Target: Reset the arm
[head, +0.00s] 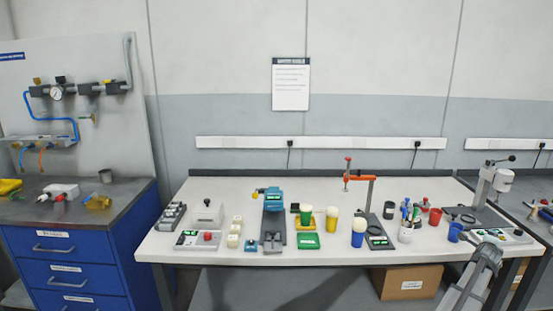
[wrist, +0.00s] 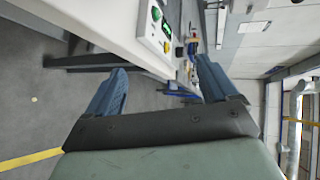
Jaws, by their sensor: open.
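My gripper (wrist: 160,85) shows in the wrist view with its two blue-grey fingers wide apart and nothing between them. The wrist view is turned on its side, and the edge of the white workbench (wrist: 115,30) lies beyond the fingers. A control box with a green and a yellow button (wrist: 155,28) sits at that edge. In the head view my arm shows at the lower right, in front of the bench's right end. The fingertips cannot be made out there.
The white bench (head: 160,248) holds a blue-green press (head: 273,205), several cups, an orange-armed stand (head: 362,178), a blue mug (head: 455,232) and a grey stand machine (head: 490,185). A cardboard box (head: 407,282) is under it. A blue drawer cabinet (head: 75,250) stands left.

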